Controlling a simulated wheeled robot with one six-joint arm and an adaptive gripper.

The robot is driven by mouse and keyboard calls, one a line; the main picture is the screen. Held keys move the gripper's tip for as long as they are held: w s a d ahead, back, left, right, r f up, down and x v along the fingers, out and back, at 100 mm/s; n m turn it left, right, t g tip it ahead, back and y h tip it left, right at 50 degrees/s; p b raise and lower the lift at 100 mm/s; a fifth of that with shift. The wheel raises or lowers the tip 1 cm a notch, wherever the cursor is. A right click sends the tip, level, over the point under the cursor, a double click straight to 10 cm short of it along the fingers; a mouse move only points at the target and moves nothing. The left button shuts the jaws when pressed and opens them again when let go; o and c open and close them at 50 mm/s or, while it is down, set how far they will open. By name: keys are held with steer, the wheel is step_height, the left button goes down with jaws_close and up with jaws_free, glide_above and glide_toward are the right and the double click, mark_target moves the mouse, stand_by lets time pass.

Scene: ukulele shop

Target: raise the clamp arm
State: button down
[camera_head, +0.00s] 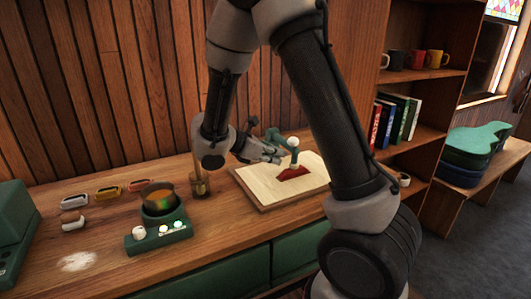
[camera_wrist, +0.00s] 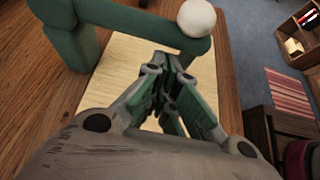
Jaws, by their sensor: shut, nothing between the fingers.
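The clamp is green with a white ball knob (camera_head: 293,142). It stands at the back of a pale board (camera_head: 250,184) on the workbench. In the wrist view, its clamp arm (camera_wrist: 135,19) crosses the top of the picture from the post (camera_wrist: 72,45) at left to the white ball (camera_wrist: 197,18) at right. My gripper (camera_head: 279,158) is shut and empty, close beside the clamp arm. In the wrist view, the fingertips (camera_wrist: 171,60) appear just below the arm in the picture; I cannot tell whether they touch it. A dark red piece (camera_head: 295,174) lies on the board.
Left on the bench are a brown jar (camera_head: 200,187), a pot (camera_head: 158,196) on a green base, and several small coloured items (camera_head: 108,193). A shelf with books (camera_head: 397,116) and mugs (camera_head: 418,60) stands right. The bench front before the board is clear.

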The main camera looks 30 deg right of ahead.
steer(key=shift+x, duration=1.1)
steer(key=shift+r, duration=0.1)
